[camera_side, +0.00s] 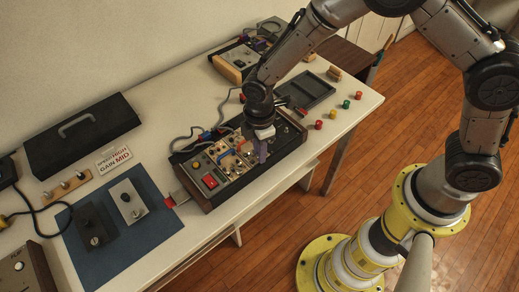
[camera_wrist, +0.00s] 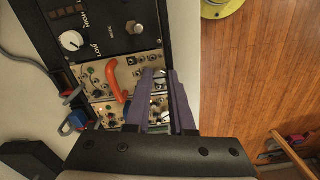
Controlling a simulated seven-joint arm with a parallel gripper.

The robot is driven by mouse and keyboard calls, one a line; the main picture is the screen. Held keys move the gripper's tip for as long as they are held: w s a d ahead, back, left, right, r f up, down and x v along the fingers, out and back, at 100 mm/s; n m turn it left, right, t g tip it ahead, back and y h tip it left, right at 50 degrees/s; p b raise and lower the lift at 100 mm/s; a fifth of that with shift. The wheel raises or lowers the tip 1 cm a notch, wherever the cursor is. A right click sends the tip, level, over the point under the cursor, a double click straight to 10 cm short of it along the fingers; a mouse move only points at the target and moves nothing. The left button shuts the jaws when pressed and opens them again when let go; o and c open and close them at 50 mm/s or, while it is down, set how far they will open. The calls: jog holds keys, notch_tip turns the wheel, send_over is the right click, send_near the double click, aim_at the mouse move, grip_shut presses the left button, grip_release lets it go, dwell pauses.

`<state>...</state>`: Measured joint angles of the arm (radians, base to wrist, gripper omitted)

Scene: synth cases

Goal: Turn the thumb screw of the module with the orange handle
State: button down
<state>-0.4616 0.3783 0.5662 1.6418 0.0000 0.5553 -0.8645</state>
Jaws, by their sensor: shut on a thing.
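The module with the orange handle (camera_wrist: 117,81) is a beige panel in a dark rack, seen in the wrist view. My gripper's purple fingers (camera_wrist: 160,78) are at the right end of this panel, to the right of the handle. They are shut on a small metallic thumb screw, mostly hidden between the fingertips. The handle is hard to make out there.
A white knob (camera_wrist: 71,41) sits on a black panel beside the module. Blue and red cable plugs (camera_wrist: 75,121) stick up near the panel's left end. A blue mat (camera_side: 85,255) with two modules lies left of the rack. Coloured caps (camera_side: 333,114) lie on the table at right.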

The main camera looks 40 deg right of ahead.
jog(key=c, duration=0.8)
grip_release()
jog(key=shift+o, duration=0.2)
notch_tip(320, 180, up, 14)
